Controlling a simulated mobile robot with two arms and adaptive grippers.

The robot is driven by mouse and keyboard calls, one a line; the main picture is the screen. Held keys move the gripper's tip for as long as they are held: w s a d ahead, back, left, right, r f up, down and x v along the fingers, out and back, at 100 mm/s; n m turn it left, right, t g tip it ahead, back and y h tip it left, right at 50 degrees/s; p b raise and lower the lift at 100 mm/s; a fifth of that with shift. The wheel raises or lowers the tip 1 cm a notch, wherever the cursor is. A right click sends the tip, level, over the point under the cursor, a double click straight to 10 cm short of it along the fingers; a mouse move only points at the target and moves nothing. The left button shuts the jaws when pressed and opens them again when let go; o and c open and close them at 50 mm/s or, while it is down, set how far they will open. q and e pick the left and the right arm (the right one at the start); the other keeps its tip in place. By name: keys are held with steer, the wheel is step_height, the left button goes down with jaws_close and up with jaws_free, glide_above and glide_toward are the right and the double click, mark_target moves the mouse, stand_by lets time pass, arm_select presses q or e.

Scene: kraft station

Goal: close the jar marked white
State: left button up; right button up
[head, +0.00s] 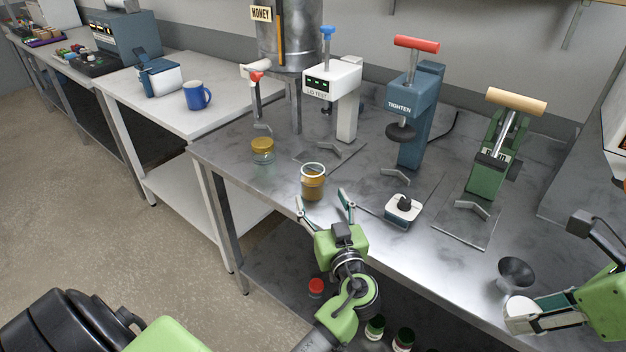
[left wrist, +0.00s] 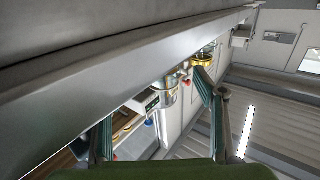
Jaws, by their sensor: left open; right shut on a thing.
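An open glass jar (head: 313,186) with amber contents and a white band round its mouth stands upright on the metal bench; no lid is on it. My left gripper (head: 321,199) is open and empty, just in front of this jar, with its fingers pointing towards it. In the left wrist view the open fingers (left wrist: 160,128) frame a glass jar (left wrist: 168,92) beyond them. My right gripper (head: 532,316) is shut on a round white lid (head: 521,309) at the bench's right front edge. A second jar (head: 262,153) with a gold lid stands further left.
Behind the jars stand a honey tank (head: 290,35), a white lid tester (head: 333,88), a blue tighten press (head: 415,105) and a green press (head: 492,160). A small white device with a black knob (head: 403,209) and a dark funnel (head: 515,272) are on the bench.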

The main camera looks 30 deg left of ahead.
mark_target(316, 189)
arm_select(q)
steer(key=shift+w+a+r+p, duration=0.2)
steer(key=shift+w+a+p, duration=0.1)
steer(key=shift+p, duration=0.1)
arm_select(e)
steer(key=shift+r, duration=0.4)
arm_select(q)
steer(key=p+x, duration=0.2)
steer(key=x, duration=0.1)
steer(key=shift+a+r, duration=0.2)
steer(key=shift+a, duration=0.1)
arm_select(e)
step_height(316, 189, up, 2)
arm_select(q)
steer(key=shift+w+a+f, duration=0.2)
steer(key=shift+w+a, duration=0.15)
steer(key=shift+d, duration=0.1)
steer(key=c, duration=1.7)
steer(key=shift+o, duration=0.2)
steer(key=shift+w+r, duration=0.1)
steer(key=shift+r, duration=0.1)
